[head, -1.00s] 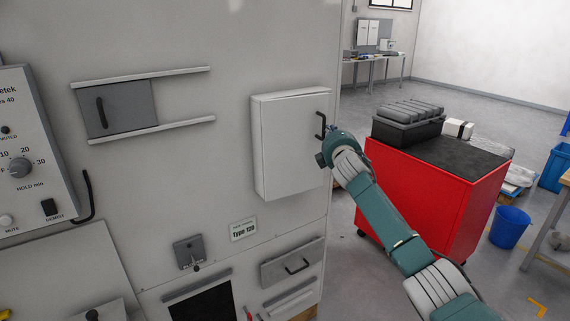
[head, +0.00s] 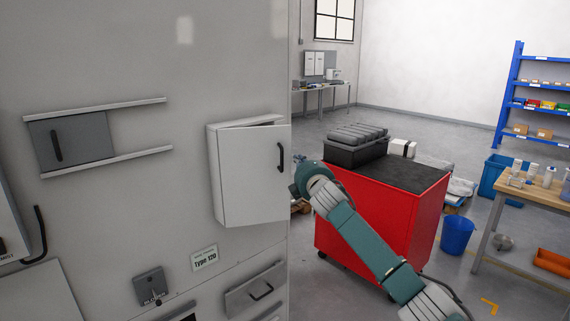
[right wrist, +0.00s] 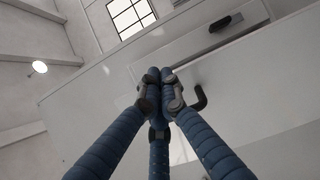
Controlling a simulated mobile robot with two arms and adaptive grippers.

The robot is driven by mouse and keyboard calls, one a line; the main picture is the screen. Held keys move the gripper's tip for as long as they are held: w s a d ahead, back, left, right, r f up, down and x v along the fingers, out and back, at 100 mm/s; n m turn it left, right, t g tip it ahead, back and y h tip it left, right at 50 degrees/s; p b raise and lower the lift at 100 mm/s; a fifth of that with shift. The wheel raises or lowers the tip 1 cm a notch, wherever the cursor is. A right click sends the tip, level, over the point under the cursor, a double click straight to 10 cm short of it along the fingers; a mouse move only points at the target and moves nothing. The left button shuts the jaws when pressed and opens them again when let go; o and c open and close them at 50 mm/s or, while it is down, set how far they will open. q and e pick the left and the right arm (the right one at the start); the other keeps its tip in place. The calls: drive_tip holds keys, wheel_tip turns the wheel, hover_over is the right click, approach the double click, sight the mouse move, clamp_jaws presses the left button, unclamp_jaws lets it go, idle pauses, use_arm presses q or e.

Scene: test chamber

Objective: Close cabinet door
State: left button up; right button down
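The white wall cabinet (head: 213,180) is in the middle of the head view. Its door (head: 250,180) stands slightly ajar, with a dark gap along the top edge. The door's black handle (head: 281,157) is near its right edge. My right gripper (head: 297,190) is just right of the door's edge; the wrist hides its fingers there. In the right wrist view the blue fingers of my right gripper (right wrist: 161,76) are drawn together with nothing seen between them. A dark handle (right wrist: 199,98) is just right of the fingertips. My left gripper is not in view.
A sliding panel (head: 75,140) is on the wall to the left. A drawer (head: 254,290) is below the cabinet. A red cart (head: 375,215) with a black case stands close behind my right arm. A blue bin (head: 457,236) and a workbench are farther right.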

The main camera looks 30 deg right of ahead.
drive_tip(key=d+f, duration=0.1)
drive_tip(key=d, duration=0.3)
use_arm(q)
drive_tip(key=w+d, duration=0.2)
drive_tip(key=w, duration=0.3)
use_arm(e)
drive_tip(key=m+h+b, duration=0.2)
drive_tip(key=h, duration=0.1)
approach(282, 158)
drive_tip(key=shift+g, duration=0.4)
drive_tip(key=p+x, duration=0.1)
drive_tip(key=x, duration=0.1)
drive_tip(key=p+x, duration=0.4)
drive_tip(key=shift+w+r, duration=0.25)
drive_tip(key=shift+r, duration=0.15)
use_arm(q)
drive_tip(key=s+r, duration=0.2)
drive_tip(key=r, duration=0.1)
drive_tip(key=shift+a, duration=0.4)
use_arm(e)
drive_tip(key=shift+w+d, duration=0.1)
drive_tip(key=shift+w, duration=0.2)
